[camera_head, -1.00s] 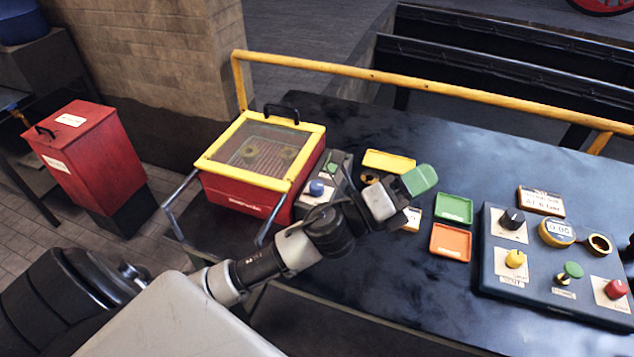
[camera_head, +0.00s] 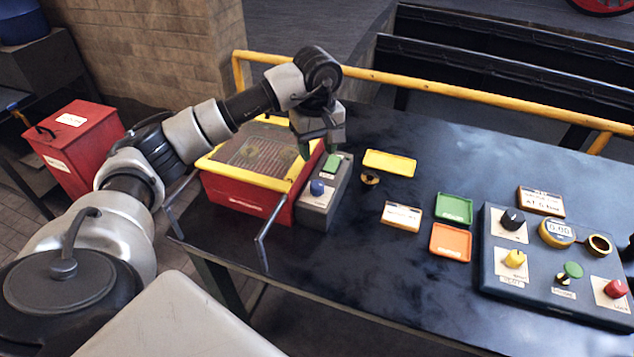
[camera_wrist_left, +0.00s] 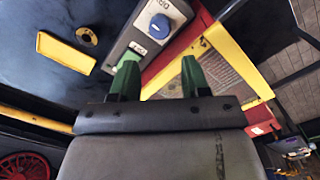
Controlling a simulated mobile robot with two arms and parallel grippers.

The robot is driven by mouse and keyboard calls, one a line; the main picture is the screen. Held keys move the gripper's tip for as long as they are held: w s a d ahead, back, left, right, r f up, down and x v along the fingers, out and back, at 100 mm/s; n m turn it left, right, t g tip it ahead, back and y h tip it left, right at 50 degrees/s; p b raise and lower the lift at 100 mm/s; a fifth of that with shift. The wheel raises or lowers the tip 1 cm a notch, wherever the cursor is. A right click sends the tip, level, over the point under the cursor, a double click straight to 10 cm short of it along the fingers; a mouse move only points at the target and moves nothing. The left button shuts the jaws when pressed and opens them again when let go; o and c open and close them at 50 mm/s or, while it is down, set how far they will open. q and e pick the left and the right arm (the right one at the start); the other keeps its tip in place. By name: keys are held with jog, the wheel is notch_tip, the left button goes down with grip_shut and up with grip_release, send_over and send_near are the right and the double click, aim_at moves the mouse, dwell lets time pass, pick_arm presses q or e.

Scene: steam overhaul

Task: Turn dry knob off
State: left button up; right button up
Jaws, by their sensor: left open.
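A blue knob (camera_head: 317,187) sits on a grey control box (camera_head: 322,208) at the right side of a red box with a yellow-framed mesh lid (camera_head: 258,187). In the left wrist view the blue knob (camera_wrist_left: 160,26) is on a white label whose lettering I cannot read surely. A green part (camera_head: 332,163) is on the same grey box, behind the knob. My left gripper (camera_head: 317,148) is open and empty, with green fingertips above the far end of the grey box. In the left wrist view the fingers (camera_wrist_left: 158,68) point toward the box, apart from the knob. My right gripper is not in view.
A blue panel (camera_head: 482,270) with several knobs stands at the right. Yellow (camera_head: 389,163), green (camera_head: 454,208) and orange (camera_head: 451,242) trays lie mid-table. A yellow rail (camera_head: 440,90) runs along the back. The table between trays and grey box is mostly clear.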

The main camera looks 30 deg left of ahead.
aim_at(317, 184)
pick_arm(q)
notch_tip(317, 184, down, 9)
jog(key=shift+f+p, duration=0.1)
jog(key=shift+p, duration=1.05)
jog(key=shift+f, duration=0.75)
jog(key=c, duration=0.6)
jog(key=shift+c, duration=0.2)
